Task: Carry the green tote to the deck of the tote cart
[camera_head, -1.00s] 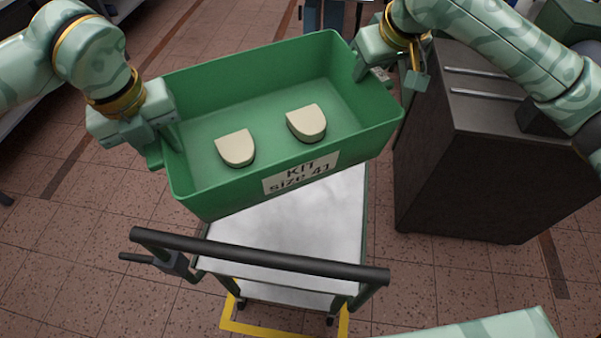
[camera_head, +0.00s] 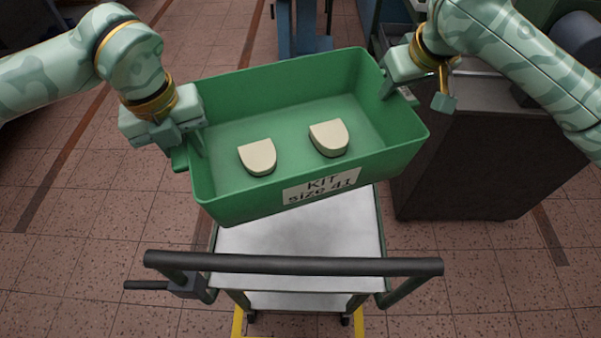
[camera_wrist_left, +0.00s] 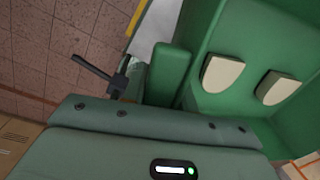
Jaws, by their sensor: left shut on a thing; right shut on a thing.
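The green tote (camera_head: 285,105), labelled "KIT size 41", is held up between my two grippers, tilted a little with its right end higher in the head view. Two cream shoe-last pieces lie on its floor, a left one (camera_head: 257,157) and a right one (camera_head: 328,138). My left gripper (camera_head: 190,148) is shut on the tote's left end, and my right gripper (camera_head: 398,90) is shut on its right end. The tote cart's pale deck (camera_head: 300,245) shows below and nearer than the tote, partly hidden by it. In the left wrist view the tote (camera_wrist_left: 225,105) fills the right side.
The cart's dark push handle (camera_head: 290,264) crosses in front of the deck, with a lever (camera_head: 150,285) at its left. A dark cabinet (camera_head: 465,165) stands right of the cart. A blue stand (camera_head: 303,35) is behind the tote. Tiled floor lies open at left.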

